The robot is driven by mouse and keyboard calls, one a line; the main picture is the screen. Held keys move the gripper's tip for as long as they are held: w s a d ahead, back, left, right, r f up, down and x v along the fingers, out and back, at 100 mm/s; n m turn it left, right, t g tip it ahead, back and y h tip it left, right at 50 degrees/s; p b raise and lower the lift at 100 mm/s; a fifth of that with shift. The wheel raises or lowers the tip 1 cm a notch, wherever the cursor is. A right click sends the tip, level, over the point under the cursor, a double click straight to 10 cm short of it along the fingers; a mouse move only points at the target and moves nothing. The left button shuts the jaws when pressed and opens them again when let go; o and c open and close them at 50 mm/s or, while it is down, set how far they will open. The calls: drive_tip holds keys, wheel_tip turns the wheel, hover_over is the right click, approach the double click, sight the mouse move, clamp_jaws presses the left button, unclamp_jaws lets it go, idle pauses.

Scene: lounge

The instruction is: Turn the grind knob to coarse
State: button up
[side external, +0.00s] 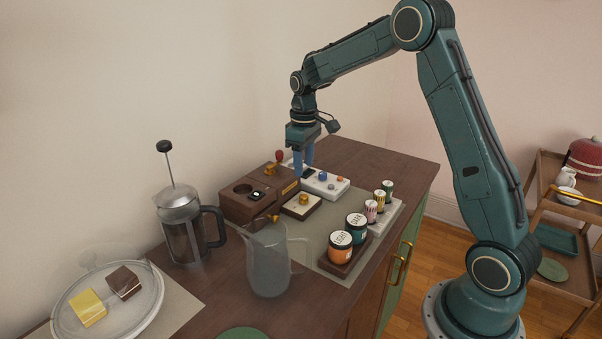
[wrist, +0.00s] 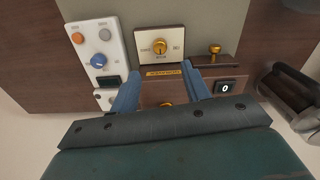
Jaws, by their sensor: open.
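A small cream dial plate in a dark frame carries a brass knob (wrist: 159,47), which I take as the grind knob. In the side view the brass knob (side external: 303,199) sits on its plate in front of the brown wooden box. The markings around it are too small to read, and I cannot tell its setting. My gripper (wrist: 160,68) is open and empty, its two blue fingers apart. In the wrist view the knob shows just beyond the fingertips, between their lines. In the side view my gripper (side external: 303,174) hangs pointing down above the box and panels, apart from the knob.
A white control panel (wrist: 107,50) with a blue knob and orange button lies beside the plate. The brown box (side external: 238,210) has a small display. Jars (side external: 340,252), a glass pitcher (side external: 268,265) and a French press (side external: 180,220) stand nearby. The grey mat between has free room.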

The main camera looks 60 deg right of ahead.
sight(304, 196)
wheel_tip(304, 196, down, 10)
drive_tip(key=shift+r, duration=0.25)
idle(0.4)
drive_tip(key=c, duration=1)
